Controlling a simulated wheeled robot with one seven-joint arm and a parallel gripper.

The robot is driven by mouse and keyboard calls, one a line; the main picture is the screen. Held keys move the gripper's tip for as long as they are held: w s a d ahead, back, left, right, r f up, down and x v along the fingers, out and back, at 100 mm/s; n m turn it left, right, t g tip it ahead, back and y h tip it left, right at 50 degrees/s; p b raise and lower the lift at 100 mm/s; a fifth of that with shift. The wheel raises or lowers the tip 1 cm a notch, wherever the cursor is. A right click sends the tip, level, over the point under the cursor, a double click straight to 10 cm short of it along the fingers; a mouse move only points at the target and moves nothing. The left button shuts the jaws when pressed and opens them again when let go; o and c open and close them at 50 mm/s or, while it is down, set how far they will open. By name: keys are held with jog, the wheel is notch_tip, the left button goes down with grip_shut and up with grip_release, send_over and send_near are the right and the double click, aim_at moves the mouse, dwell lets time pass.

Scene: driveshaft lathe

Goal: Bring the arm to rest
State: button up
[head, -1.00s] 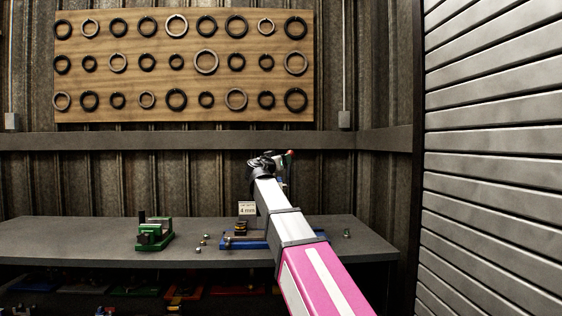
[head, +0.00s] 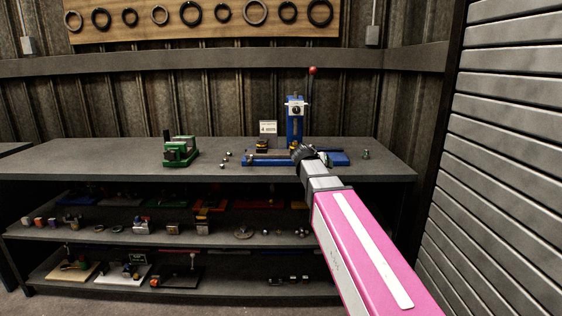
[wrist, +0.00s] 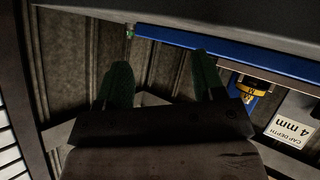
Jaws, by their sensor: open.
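My arm stretches from the lower right of the head view toward the workbench, with a pink and white link and a grey forearm. My gripper (head: 305,153) is at its far end, in front of the right part of the blue fixture (head: 272,160). The wrist view shows its two green fingers (wrist: 161,66) apart, with nothing between them. That view is turned upside down, and the blue fixture (wrist: 225,48) runs across its top beyond the fingertips. In the head view the arm's end hides part of the fixture.
The grey bench (head: 110,168) carries a green vise (head: 180,151), small loose parts, a "4 mm" sign (head: 268,128) and a blue press (head: 295,121) with a red-knobbed lever. Lower shelves (head: 150,237) hold many parts. A slatted shutter (head: 500,160) stands to the right.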

jog(key=s+d+f+n+g+y, duration=0.1)
jog(key=s+f+g+y, duration=0.2)
jog(key=s+f, duration=1)
jog(key=s+d+f+n+g+y, duration=0.1)
jog(key=s+f+g+y, duration=0.3)
jog(key=s+f, duration=0.9)
notch_tip(320, 180, down, 7)
jog(key=shift+s+d+f+n+g, duration=0.15)
jog(key=shift+n+g, duration=0.25)
jog(key=shift+g, duration=0.8)
